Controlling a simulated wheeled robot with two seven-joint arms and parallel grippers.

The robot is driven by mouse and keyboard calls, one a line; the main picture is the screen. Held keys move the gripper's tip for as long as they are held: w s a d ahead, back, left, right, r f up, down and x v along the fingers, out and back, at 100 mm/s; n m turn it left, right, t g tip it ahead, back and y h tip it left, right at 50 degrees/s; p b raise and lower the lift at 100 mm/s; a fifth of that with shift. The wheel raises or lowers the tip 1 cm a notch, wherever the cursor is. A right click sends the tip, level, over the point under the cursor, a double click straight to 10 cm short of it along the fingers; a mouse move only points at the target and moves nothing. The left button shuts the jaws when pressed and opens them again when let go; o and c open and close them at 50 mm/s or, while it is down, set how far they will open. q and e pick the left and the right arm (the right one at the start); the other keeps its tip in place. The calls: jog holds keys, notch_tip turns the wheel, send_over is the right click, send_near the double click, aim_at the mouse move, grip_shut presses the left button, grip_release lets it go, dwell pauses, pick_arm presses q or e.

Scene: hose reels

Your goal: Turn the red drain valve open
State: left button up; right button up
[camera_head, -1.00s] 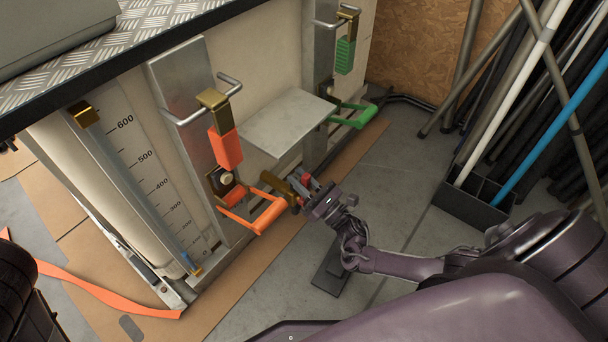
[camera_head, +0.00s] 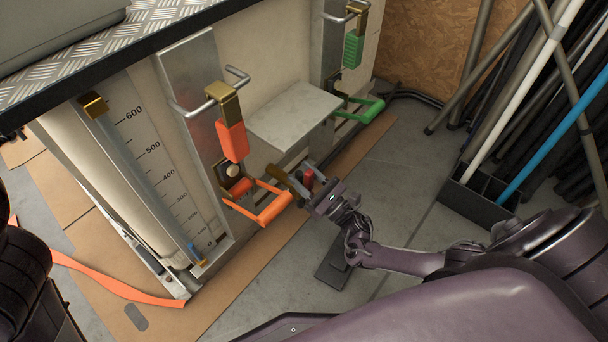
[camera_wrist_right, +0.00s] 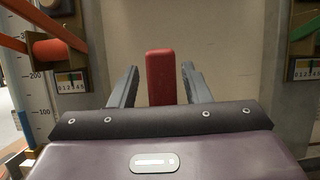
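The red drain valve handle (camera_head: 308,180) is low on the tank front, below the grey shelf plate. In the right wrist view the red handle (camera_wrist_right: 160,78) stands upright between the two fingers. My right gripper (camera_head: 312,182) is at the valve, and in its wrist view its fingers (camera_wrist_right: 160,86) are apart, with a gap on each side of the handle. A brass-coloured part (camera_head: 280,174) lies just left of the fingers. The valve body is mostly hidden by the gripper. My left gripper is not in view; only dark parts of my left arm show at the left edge.
An orange handle (camera_head: 272,207) sits close left of my right gripper. A green handle (camera_head: 362,108) is farther right. The grey shelf plate (camera_head: 294,118) juts out above. A black rack (camera_head: 490,200) with poles stands at right. The floor in front is mostly clear.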

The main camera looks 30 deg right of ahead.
aim_at(312, 184)
jog(key=shift+s+d, duration=0.15)
jog(key=shift+s, duration=0.05)
jog(key=v, duration=0.7)
jog(key=shift+s+f, duration=0.15)
jog(key=shift+f, duration=0.05)
dwell(0.4)
